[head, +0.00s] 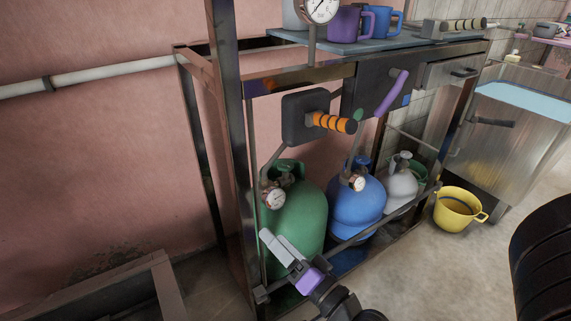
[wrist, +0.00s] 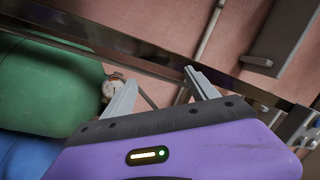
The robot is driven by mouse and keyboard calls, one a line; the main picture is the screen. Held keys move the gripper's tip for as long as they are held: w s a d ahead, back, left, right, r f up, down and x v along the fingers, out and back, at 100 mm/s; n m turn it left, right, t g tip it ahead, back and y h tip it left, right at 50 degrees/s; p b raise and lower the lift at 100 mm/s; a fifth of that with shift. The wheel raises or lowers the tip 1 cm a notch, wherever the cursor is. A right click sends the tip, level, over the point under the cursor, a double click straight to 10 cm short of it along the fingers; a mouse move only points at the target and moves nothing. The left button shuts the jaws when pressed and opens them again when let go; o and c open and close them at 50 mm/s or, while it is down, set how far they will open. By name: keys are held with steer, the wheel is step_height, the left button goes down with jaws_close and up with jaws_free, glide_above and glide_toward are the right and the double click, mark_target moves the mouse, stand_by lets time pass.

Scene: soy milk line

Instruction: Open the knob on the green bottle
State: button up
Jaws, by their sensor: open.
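The green bottle (head: 303,225) stands upright in the lower part of the metal frame, at the left of a row of bottles. Its green knob (head: 290,167) is on top, with a round gauge (head: 274,199) in front of it. My gripper (head: 272,238) is open and empty in front of the bottle's left side, below the gauge and apart from the knob. In the wrist view, my open fingers (wrist: 161,78) point toward a frame bar and the pink wall. The green bottle (wrist: 45,90) is at the left there, with the gauge (wrist: 113,87) beside my left finger. The knob does not show clearly in that view.
A metal post (head: 232,150) stands left of the bottle, and a low bar (head: 340,245) crosses in front. A blue bottle (head: 357,205) and a grey one (head: 401,187) stand to the right. An orange-striped handle (head: 333,122) juts out above. A yellow bucket (head: 456,212) is on the floor.

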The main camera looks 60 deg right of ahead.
steer(key=w+d+r+m+g+h+p, duration=0.1)
steer(key=w+d+m+h, duration=0.2)
steer(key=d+m, duration=0.45)
steer(key=w+d+r+m+g+h+p, duration=0.1)
steer(key=w+d+m+g+h, duration=0.1)
steer(key=d+m, duration=0.5)
steer(key=m+g+h+p, duration=0.1)
steer(key=m+g+h, duration=0.15)
steer(key=m, duration=1.25)
glide_toward(288, 169)
steer(key=shift+n+g+y, duration=0.25)
steer(key=shift+y, duration=0.2)
steer(key=w+d, duration=0.1)
steer(key=w+d+r, duration=0.1)
steer(key=w, duration=0.1)
steer(key=shift+d+r, duration=0.2)
steer(key=shift+d, duration=0.15)
steer(key=shift+w+d+f+m, duration=0.1)
steer(key=shift+d+f+m, duration=0.25)
steer(key=shift+m, duration=0.45)
steer(key=p+x, duration=0.2)
steer(key=x, duration=0.3)
steer(key=shift+w+d+r, duration=0.15)
steer(key=shift+d, duration=0.15)
steer(key=shift+x, duration=1.05)
steer(key=c, duration=1.3)
steer(key=shift+p, duration=0.3)
